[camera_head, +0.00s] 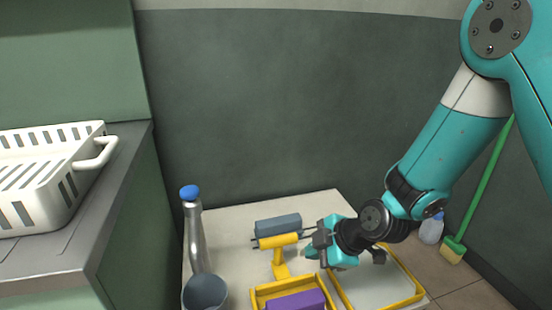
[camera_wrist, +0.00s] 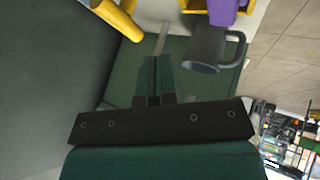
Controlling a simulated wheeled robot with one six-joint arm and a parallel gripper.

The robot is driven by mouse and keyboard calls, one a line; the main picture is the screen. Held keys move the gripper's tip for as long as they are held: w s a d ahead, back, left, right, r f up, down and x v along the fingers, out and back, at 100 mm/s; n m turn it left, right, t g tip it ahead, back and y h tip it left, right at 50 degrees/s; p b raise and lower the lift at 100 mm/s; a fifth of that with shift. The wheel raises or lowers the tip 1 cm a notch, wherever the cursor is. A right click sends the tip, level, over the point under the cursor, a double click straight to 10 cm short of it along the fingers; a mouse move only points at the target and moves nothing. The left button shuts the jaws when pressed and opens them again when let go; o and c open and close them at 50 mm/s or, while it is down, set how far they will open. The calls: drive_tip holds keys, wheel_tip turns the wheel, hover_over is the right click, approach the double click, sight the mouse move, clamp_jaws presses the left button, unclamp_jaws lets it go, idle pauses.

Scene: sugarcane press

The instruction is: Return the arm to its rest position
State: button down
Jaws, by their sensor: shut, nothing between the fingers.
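My gripper (camera_head: 311,254) hangs over the white worktop (camera_head: 225,225) at the end of my teal arm, which reaches in from the upper right. It is beside a yellow part (camera_head: 278,242) of the press; I cannot tell if they touch. In the wrist view my gripper's two dark green fingers (camera_wrist: 155,72) are together with nothing between them. A grey cup (camera_head: 205,292) stands at the front left of the worktop, and a grey cup with a handle (camera_wrist: 203,50) shows in the wrist view.
A metal lever with a blue knob (camera_head: 190,193) rises at the left. A yellow tray (camera_head: 258,300) holds a purple block (camera_head: 296,303). A white basket (camera_head: 50,180) sits on the left counter. A green broom (camera_head: 485,190) and a bottle (camera_head: 431,230) stand at the right.

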drive_tip(key=s+d+r+m+g+h, duration=0.1)
drive_tip(key=s+d+r+m+g, duration=0.1)
drive_tip(key=s+r+m, duration=0.6)
drive_tip(key=s+d+r+m+g+h, duration=0.1)
drive_tip(key=s+d+r+m+g, duration=0.15)
drive_tip(key=s+r, duration=0.95)
wheel_tip(320, 180, up, 27)
drive_tip(key=m+p, duration=0.1)
drive_tip(key=p, duration=2.7)
drive_tip(key=shift+s+a+r+p, duration=0.15)
drive_tip(key=shift+s+a+p, duration=0.1)
drive_tip(key=shift+s+p, duration=0.15)
